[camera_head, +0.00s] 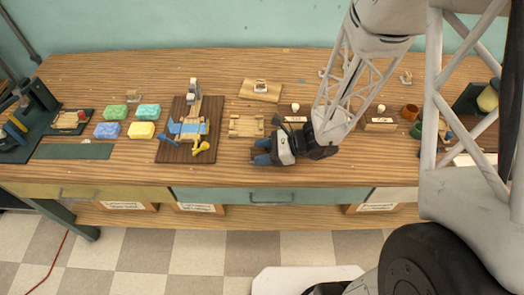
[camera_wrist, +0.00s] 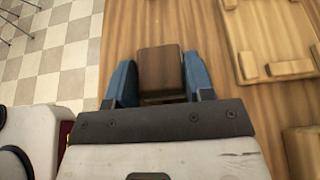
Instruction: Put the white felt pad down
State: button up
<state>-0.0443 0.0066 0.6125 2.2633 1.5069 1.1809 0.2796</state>
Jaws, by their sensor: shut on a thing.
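My gripper (camera_head: 263,152) is low over the front part of the wooden bench, right of the middle of its drawer front's left half. In the wrist view my gripper (camera_wrist: 162,82) has its two blue fingers on either side of a dark brown block (camera_wrist: 160,66), and it is shut on this block. A narrow pale strip shows at the block's near edge; I cannot tell whether it is felt. I cannot make out a white felt pad elsewhere for sure. Whether the block touches the bench is unclear.
A light wooden tray (camera_head: 246,126) with small stop blocks lies just beside my gripper. A dark board (camera_head: 173,152) with a blue and yellow device is further left. Several coloured soap bars (camera_head: 141,130) lie beyond it. The bench's front edge is close.

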jog(key=o, duration=0.9)
jog(key=shift+r, duration=0.15)
jog(key=shift+v, duration=6)
jog(key=s+d+r+n+t+h, duration=0.1)
jog(key=s+r+n+h, duration=0.3)
jog(key=r, duration=0.4)
jog(key=s+d+r+n+h, duration=0.4)
jog(key=s+r+n+h, duration=0.1)
jog(key=r+n, duration=0.3)
jog(key=s+d+r+n+t+h, duration=0.1)
jog(key=s+r+n+h, duration=0.3)
jog(key=r, duration=0.4)
jog(key=shift+s+d+n+t+h, duration=0.3)
jog(key=shift+s+d+n, duration=0.6)
jog(key=shift+s, duration=0.1)
